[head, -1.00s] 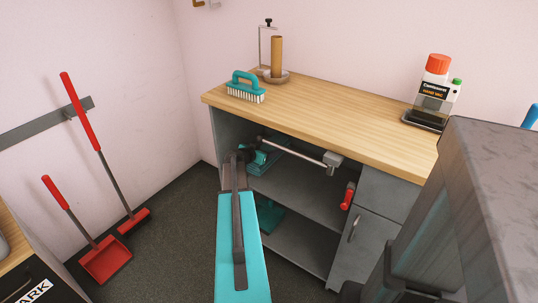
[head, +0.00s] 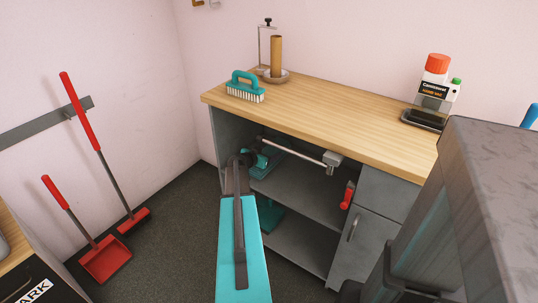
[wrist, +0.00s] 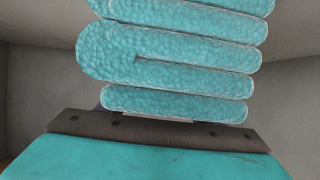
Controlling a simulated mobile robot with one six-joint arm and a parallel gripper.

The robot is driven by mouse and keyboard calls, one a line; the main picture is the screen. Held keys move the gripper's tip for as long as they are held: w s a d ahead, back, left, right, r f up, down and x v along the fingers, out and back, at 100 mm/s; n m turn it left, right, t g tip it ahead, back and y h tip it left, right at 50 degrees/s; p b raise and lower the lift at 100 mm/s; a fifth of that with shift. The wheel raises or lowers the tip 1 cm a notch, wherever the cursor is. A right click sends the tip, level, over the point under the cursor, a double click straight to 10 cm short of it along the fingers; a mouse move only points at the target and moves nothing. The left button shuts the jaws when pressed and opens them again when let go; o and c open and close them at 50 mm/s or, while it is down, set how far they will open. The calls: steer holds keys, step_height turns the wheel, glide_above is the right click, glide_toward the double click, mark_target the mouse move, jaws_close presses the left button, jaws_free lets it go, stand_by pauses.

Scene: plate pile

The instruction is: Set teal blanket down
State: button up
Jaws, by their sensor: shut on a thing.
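The teal blanket (wrist: 175,60) is folded into several thick, rounded layers and fills the middle of the wrist view. My gripper (wrist: 152,118) is shut on it at its near, lower side; the fingertips are mostly hidden by the folds. In the head view my gripper (head: 264,160) reaches into the open upper compartment of the grey cabinet (head: 225,135). Teal shows around it there, but I cannot tell clearly which part is blanket. Whether the blanket touches the shelf (head: 310,193) is hidden.
The wooden countertop (head: 340,115) overhangs the compartment and carries a teal brush (head: 244,86), a roll holder (head: 275,60) and a bottle (head: 435,85). A red-handled tool (head: 347,196) is at the opening's right. Another teal thing (head: 272,215) is lower down.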

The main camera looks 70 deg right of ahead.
steer(key=shift+f, duration=0.15)
stand_by(0.3)
steer(key=o, duration=1.5)
steer(key=v, duration=1.2)
steer(key=shift+b, duration=0.35)
